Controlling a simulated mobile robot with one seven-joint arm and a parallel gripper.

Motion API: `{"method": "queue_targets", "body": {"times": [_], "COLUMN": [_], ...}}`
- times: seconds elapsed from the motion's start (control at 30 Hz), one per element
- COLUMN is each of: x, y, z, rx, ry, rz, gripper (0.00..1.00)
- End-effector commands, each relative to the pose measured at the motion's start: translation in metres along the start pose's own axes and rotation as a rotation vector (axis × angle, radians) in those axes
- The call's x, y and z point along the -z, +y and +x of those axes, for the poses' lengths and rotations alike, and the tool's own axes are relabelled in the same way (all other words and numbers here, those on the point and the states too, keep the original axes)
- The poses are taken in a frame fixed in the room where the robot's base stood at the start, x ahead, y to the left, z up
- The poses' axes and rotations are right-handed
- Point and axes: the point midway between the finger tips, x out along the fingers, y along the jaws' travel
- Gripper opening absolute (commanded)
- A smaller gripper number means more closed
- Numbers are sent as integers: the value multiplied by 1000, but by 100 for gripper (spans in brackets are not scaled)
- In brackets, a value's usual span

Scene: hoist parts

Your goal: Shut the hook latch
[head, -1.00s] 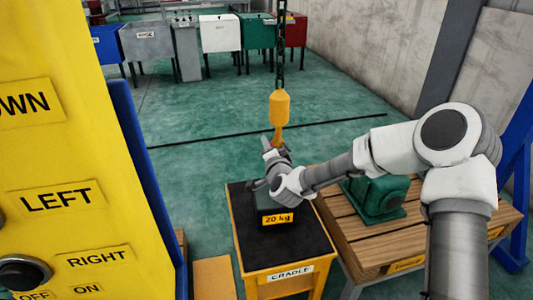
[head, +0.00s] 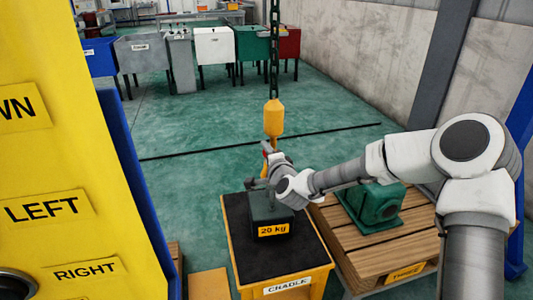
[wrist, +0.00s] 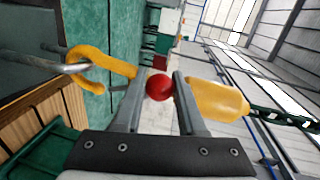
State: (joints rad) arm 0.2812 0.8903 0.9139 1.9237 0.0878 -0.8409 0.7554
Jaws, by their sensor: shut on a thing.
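The yellow hook (wrist: 88,62) hangs under its yellow block (head: 273,118); the block also shows in the wrist view (wrist: 215,97). A grey metal bar (wrist: 62,68) passes through the hook's mouth. A red round knob (wrist: 159,85) is between the fingers of my gripper (wrist: 159,78), which is shut on it. In the head view my gripper (head: 267,157) is beside the hook, just above the dark 20 kg weight (head: 268,212). The weight stands on the black-topped cradle stand (head: 232,262). The latch behind the knob is hidden, so I cannot tell its position.
A dark chain (head: 275,45) rises from the block. A wooden pallet (head: 370,250) with a green machine part (head: 372,205) is right of the cradle. A large yellow control panel (head: 50,150) fills the left side. Floor behind the cradle is open.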

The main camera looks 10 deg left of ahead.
Motion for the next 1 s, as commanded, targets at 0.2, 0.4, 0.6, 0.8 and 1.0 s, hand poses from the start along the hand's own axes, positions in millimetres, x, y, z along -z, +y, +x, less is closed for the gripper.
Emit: {"method": "queue_targets", "body": {"times": [0.2, 0.4, 0.6, 0.8, 1.0], "x": [0, 0, 0, 0, 1], "y": [-3, -2, -1, -2, -3], "z": [0, 0, -1, -20, -58], "rx": [7, 3, 1, 0, 0], "ry": [3, 2, 1, 1, 1], "rz": [0, 0, 0, -2, -3], "gripper": [55, 69, 69, 69, 69]}}
